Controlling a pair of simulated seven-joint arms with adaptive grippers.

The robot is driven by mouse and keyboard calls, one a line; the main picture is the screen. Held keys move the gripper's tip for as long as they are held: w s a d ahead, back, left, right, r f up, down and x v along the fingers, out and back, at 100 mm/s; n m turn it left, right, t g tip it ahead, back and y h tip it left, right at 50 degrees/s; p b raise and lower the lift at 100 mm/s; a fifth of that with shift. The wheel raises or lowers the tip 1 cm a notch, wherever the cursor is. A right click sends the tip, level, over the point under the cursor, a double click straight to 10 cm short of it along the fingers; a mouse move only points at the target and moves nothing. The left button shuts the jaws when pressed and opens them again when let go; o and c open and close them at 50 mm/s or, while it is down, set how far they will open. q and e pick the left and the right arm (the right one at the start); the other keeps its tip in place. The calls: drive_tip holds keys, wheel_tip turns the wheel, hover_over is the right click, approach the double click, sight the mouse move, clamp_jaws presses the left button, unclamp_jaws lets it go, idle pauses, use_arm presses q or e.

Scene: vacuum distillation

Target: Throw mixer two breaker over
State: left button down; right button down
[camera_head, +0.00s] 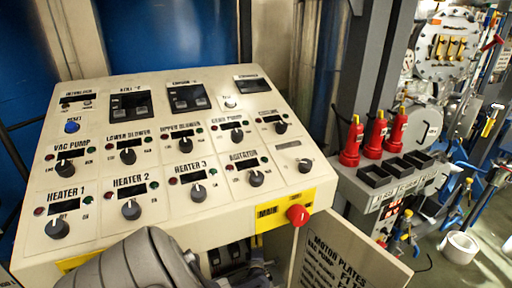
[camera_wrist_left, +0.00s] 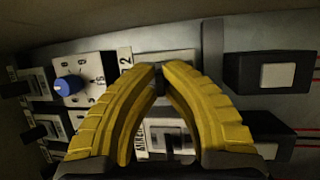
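In the left wrist view, my left gripper (camera_wrist_left: 160,72) has two curved yellow fingers whose tips are close together. A small dark piece, possibly a breaker lever, shows between the tips; contact is unclear. A white label ending in "2" (camera_wrist_left: 125,61) is just left of the tips. The full label is not readable, so I cannot confirm which breaker is mixer two. A pale breaker face (camera_wrist_left: 168,135) shows between the fingers, partly hidden. In the head view, my left arm covers the panel's lower front, and the gripper is not clearly visible. My right gripper is out of view.
A blue knob (camera_wrist_left: 68,86) is left of the fingers, and a dark block with a grey button (camera_wrist_left: 278,75) is right. The control panel (camera_head: 100,92) has a red button (camera_head: 297,215) at its corner. A hinged door (camera_head: 345,255) stands open beside it.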

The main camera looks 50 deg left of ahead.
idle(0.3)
use_arm(q)
drive_tip(key=c, duration=1.5)
unclamp_jaws()
drive_tip(key=shift+d, duration=0.1)
drive_tip(key=v, duration=1.1)
drive_tip(key=shift+s+d+f, duration=0.1)
drive_tip(key=shift+s+d, duration=0.15)
drive_tip(key=shift+d, duration=0.05)
